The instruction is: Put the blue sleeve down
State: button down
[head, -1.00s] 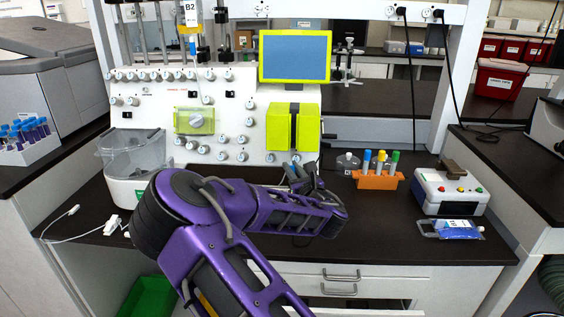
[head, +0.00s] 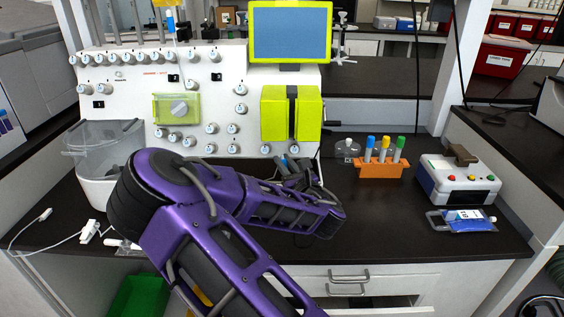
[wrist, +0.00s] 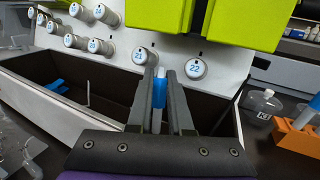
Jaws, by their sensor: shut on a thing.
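In the wrist view, my gripper (wrist: 160,78) is shut on the blue sleeve (wrist: 159,93), a small upright blue piece between the two dark fingers. The fingers point at the white machine's front (wrist: 125,55), near the knobs marked 21 and 22. Below the sleeve is a dark open trough (wrist: 112,90) with a white front wall. In the head view, my gripper (head: 292,170) is in front of the machine, below the yellow-green double box (head: 291,113); my purple arm hides much of the trough there.
Another blue piece (wrist: 57,86) lies in the trough's left part. An orange rack (head: 382,170) with several capped tubes stands to the right, next to a clear round vessel (head: 346,150). Further right are a small white device (head: 458,180) and a blue pouch (head: 468,220). A clear basin (head: 105,145) is left.

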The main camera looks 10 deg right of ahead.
jog(key=shift+s, duration=0.1)
jog(key=shift+f, duration=0.55)
jog(key=shift+f, duration=0.1)
jog(key=c, duration=0.8)
grip_release()
jog(key=shift+c, duration=0.2)
